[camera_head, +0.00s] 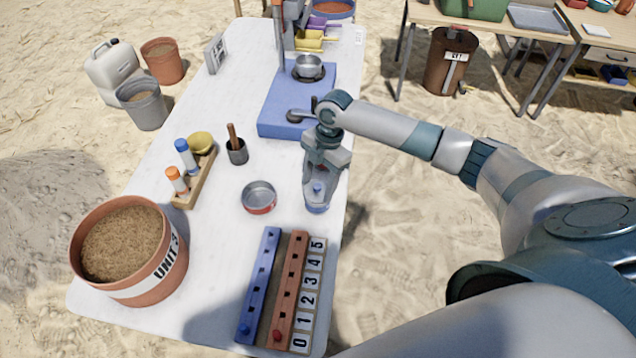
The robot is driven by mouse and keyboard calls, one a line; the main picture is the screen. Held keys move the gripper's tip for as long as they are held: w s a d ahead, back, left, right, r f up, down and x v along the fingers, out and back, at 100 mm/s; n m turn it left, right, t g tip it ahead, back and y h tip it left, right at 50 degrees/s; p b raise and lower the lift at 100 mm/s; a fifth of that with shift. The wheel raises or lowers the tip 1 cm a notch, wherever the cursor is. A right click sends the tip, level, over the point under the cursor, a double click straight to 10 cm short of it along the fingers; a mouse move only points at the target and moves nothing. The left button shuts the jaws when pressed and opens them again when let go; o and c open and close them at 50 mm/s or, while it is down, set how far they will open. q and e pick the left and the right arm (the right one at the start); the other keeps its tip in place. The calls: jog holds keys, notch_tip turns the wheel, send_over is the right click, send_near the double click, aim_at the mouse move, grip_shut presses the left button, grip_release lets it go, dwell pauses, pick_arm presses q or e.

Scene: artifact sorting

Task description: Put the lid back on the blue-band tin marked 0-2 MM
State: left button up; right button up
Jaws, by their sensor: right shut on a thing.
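The blue-band tin (317,208) stands on the white table near its right edge, upright. A lid with a blue knob (317,188) shows at the top of the tin. My right gripper (318,178) points down over the tin and is shut on the lid, its fingers around the knob. I cannot tell whether the lid is resting on the tin's rim or slightly above it. The 0-2 MM marking cannot be read here. My left gripper is not in view.
An open red-band tin (259,197) stands left of the gripper. In front are a blue peg rail (258,285), a red-brown peg rail (288,290) and a number strip (307,297). A soil-filled pot (165,268), a bottle rack (196,180) and a blue stand (283,117) surround them.

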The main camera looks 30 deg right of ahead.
jog(key=shift+p, duration=0.55)
dwell(0.9)
jog(key=shift+f+p, duration=0.15)
jog(key=shift+p, duration=0.25)
dwell(1.4)
dwell(0.3)
jog(key=o, duration=1.6)
jog(key=shift+o, duration=0.2)
jog(key=shift+a+p+v, duration=0.25)
jog(key=shift+p+v, duration=0.8)
jog(key=shift+v, duration=0.1)
jog(key=shift+a+p+v, duration=0.25)
jog(key=shift+p+v, duration=0.85)
jog(key=shift+v, duration=0.05)
jog(key=shift+a+p+v, duration=0.2)
jog(key=shift+p+v, duration=0.85)
jog(key=shift+v, duration=0.1)
jog(key=shift+s, duration=0.2)
grip_shut()
